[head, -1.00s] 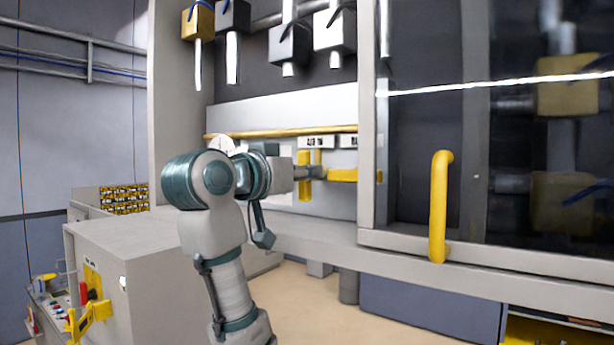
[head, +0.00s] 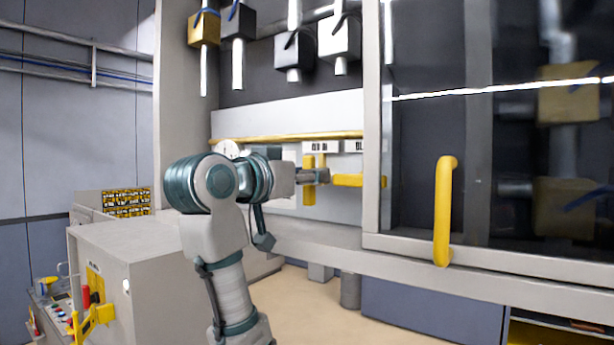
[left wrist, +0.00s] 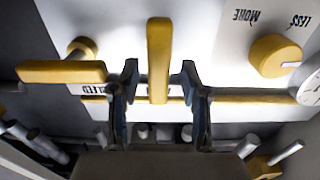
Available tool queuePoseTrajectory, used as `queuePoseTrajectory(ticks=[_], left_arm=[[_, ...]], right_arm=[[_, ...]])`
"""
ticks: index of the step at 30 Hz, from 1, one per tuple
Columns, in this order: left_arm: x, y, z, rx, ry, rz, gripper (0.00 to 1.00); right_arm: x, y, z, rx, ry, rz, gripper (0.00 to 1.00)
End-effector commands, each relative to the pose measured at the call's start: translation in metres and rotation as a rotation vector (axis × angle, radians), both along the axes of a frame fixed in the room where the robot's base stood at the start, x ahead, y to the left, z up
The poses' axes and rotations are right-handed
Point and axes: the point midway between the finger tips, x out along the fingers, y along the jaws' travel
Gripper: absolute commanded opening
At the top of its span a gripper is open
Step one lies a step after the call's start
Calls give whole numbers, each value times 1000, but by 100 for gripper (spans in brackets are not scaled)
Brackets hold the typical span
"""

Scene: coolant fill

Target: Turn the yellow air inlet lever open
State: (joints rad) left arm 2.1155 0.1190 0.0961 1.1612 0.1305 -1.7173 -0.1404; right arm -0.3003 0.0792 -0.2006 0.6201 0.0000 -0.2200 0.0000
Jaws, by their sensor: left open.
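A yellow lever (head: 309,188) stands upright on the white panel, below a label (head: 320,147) that seems to read "AIR IN". In the left wrist view this lever (left wrist: 158,48) lies between my two fingers, with a visible gap on each side. My left gripper (head: 318,176) is at the lever in the head view. In the left wrist view the gripper (left wrist: 159,72) is open. A second yellow lever (head: 358,180) points sideways to the right of it; it also shows in the left wrist view (left wrist: 60,72). My right gripper is not in view.
A yellow rail (head: 285,137) runs above the levers. A yellow knob (left wrist: 275,56) marked MORE and LESS and a gauge (head: 228,149) are close by. A glass door with a yellow handle (head: 444,210) is at the right. A grey cabinet (head: 150,265) stands at the lower left.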

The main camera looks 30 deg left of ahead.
Motion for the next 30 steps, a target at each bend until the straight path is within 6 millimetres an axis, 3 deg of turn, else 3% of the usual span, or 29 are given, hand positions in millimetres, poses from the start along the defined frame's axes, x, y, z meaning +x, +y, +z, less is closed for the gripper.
queuePoseTrajectory(ticks=[4, 7, 17, 30], left_arm=[[-4, 0, -1, 0, 2, 0, 46], [-19, 2, 0, 0, -1, 0, 46], [-102, 9, 0, 1, -6, 2, 46], [-121, 11, -2, 0, -1, 1, 46]], right_arm=[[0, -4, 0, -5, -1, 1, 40], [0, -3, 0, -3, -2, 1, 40], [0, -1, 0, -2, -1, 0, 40], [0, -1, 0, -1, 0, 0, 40]])
